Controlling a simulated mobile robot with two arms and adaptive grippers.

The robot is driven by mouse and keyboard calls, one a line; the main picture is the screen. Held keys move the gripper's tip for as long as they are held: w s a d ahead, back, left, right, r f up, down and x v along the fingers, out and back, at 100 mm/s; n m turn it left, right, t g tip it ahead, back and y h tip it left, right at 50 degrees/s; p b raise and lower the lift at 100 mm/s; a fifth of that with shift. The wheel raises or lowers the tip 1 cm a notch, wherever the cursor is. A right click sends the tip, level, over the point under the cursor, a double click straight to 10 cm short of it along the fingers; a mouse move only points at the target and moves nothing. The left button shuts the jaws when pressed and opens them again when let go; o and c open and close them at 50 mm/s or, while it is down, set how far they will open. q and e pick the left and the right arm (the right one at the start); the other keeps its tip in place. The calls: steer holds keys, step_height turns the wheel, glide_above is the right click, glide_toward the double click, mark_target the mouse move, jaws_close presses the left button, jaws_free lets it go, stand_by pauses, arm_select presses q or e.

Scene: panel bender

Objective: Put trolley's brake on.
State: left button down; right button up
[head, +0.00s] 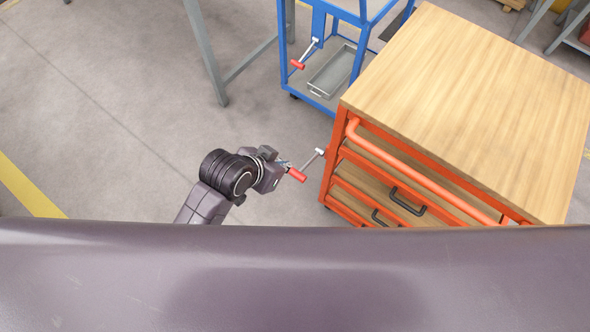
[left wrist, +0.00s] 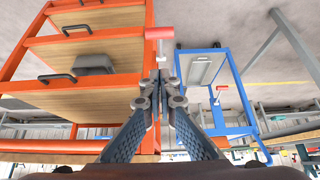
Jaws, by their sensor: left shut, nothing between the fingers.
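An orange trolley (head: 333,181) with a wooden top stands at the right in the head view; its frame also shows in the left wrist view (left wrist: 85,46). A lever with a grey shaft and a red handle (head: 297,175) sticks out from its left side. The red handle also shows in the left wrist view (left wrist: 159,33), just beyond the fingertips. My left gripper (head: 282,164) is shut and empty, close beside the handle; whether it touches is unclear. Its fingers meet in the left wrist view (left wrist: 167,88). My right gripper is not in view.
A blue trolley (head: 356,62) stands behind, with its own red-handled lever (head: 298,64) and a grey tray (head: 331,72). A grey table leg (head: 207,55) stands at the back left. The floor left of my left arm is clear.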

arm_select(q)
glide_above(300, 171)
steer(key=s+a, duration=0.1)
steer(key=s, duration=0.1)
steer(key=f, duration=0.7)
steer(key=shift+w+f, duration=0.2)
steer(key=shift+f, duration=0.15)
steer(key=f, duration=0.2)
steer(key=shift+s+a+f, duration=0.15)
steer(key=shift+s+f, duration=0.05)
steer(key=shift+f, duration=0.1)
steer(key=shift+s+a+f, duration=0.1)
steer(key=shift+f, duration=0.65)
steer(key=shift+f, duration=0.1)
